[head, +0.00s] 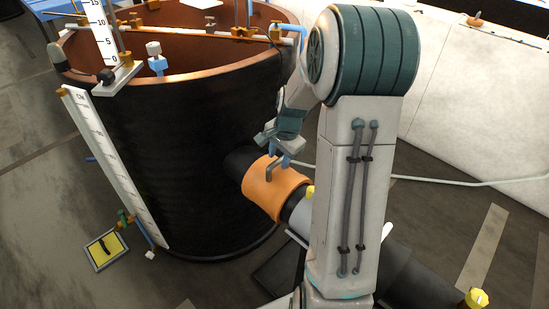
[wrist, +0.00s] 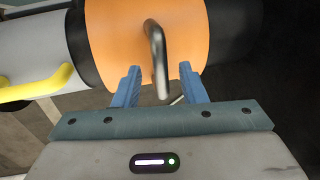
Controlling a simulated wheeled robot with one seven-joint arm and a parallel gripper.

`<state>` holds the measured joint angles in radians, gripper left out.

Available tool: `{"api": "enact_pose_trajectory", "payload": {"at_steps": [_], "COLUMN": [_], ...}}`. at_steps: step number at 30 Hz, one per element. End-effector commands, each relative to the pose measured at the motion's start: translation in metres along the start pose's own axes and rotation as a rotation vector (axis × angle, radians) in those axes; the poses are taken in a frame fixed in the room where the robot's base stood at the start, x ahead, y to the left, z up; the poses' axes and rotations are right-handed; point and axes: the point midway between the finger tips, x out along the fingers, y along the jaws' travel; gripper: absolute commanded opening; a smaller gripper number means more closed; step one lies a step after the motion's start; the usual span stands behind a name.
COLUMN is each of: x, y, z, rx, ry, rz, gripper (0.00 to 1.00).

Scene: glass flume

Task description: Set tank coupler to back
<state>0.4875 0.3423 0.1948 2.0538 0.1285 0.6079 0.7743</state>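The tank coupler is an orange sleeve (head: 270,188) on the pipe at the lower right side of the black tank (head: 170,130). It also shows large at the top of the wrist view (wrist: 188,28). A bent grey metal handle (wrist: 157,55) stands out from the sleeve. My gripper (wrist: 160,88) is open, with one blue finger on each side of the handle's end. There are visible gaps between the handle and both fingers. In the head view my gripper (head: 280,158) is just above the sleeve, partly hidden by my arm.
A yellow handle (wrist: 38,85) is on the pale pipe section left of the sleeve in the wrist view. A white scale (head: 110,160) leans along the tank's side. A pale hose (head: 430,181) crosses the floor at right. A yellow plate (head: 106,248) lies at lower left.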

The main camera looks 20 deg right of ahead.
Motion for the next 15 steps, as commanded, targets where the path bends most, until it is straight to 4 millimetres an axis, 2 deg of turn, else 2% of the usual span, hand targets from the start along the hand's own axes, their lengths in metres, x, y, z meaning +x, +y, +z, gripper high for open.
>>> {"api": "enact_pose_trajectory", "payload": {"at_steps": [11,15], "x": [0.006,0.0059], "y": [-0.0001,-0.0001], "z": [0.0001,0.0001], "rx": [0.0,0.0], "ry": [0.0,0.0], "rz": [-0.001,-0.001], "gripper": [0.38,0.0]}}
